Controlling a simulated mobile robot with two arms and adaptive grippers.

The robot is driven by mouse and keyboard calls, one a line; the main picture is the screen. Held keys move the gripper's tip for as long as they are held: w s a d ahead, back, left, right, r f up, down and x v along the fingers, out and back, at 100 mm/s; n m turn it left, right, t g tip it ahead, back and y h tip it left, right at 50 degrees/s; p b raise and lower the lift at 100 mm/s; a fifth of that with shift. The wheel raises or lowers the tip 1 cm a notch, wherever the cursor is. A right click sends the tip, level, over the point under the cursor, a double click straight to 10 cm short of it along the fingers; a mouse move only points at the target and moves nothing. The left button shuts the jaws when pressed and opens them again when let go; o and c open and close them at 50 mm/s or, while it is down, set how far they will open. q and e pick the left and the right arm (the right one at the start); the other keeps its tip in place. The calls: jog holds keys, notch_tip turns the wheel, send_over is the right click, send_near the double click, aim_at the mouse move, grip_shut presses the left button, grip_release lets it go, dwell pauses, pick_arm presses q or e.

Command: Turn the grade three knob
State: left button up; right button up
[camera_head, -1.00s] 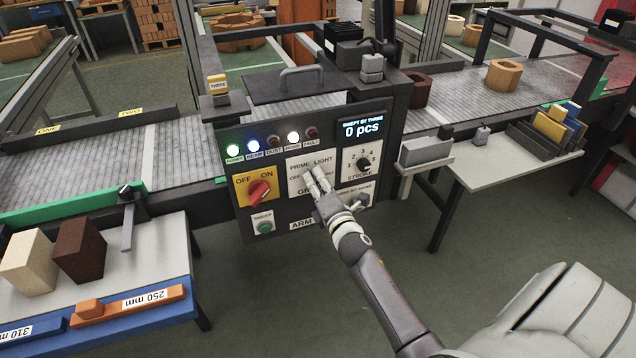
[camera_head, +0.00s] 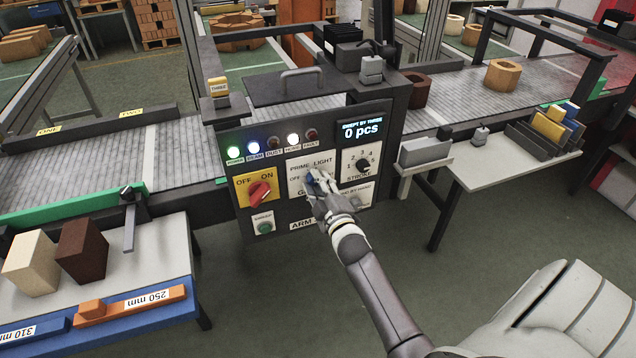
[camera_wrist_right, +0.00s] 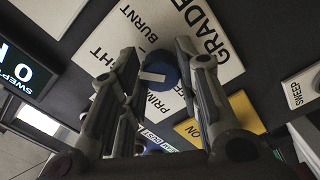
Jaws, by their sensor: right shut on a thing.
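The grade knob (camera_wrist_right: 160,72) is a round blue knob with a white pointer mark, on a white plate (camera_wrist_right: 140,25) lettered GRADE, PRIME, LIGHT and BURNT. In the head view the blue knob (camera_head: 309,178) shows partly behind my fingers, in the middle of the dark control panel. My right gripper (camera_head: 317,187) reaches it from below right. In the right wrist view the fingers of my right gripper (camera_wrist_right: 158,75) stand on both sides of the knob, shut on it. My left gripper is not in view.
Left of the knob is a red OFF/ON switch (camera_head: 259,193) on yellow; right of it is the black STROKE knob (camera_head: 362,165). The display (camera_head: 362,130) reads 0 pcs. Lamps line the panel's top. A conveyor (camera_head: 170,150) runs behind; a side table (camera_head: 510,170) stands right.

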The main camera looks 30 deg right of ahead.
jog(key=m+p, duration=0.1)
jog(key=m, duration=0.5)
jog(key=shift+f, duration=0.15)
jog(key=shift+m, duration=0.3)
jog(key=o, duration=1)
jog(key=v, duration=1.2)
jog(key=shift+a, duration=0.1)
